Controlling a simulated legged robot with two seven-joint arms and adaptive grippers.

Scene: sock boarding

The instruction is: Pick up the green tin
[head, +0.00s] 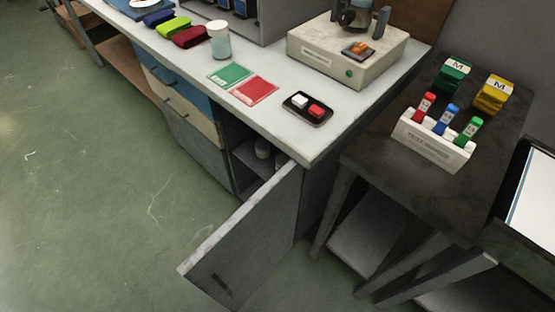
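A green block-shaped container marked "M" (453,75), which looks like the green tin, stands on the dark side table at the right. A similar yellow container marked "M" (493,94) stands to its right, with a gap between them. A white rack (432,140) in front of them holds red, blue and green capped vials. Neither of my grippers is in view.
The dark table (400,190) abuts the white bench (300,135). The bench holds a beige machine (345,52), a black tray (308,107), green and red cards, and a jar (220,40). An open cabinet door (245,240) juts over the green floor (80,200).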

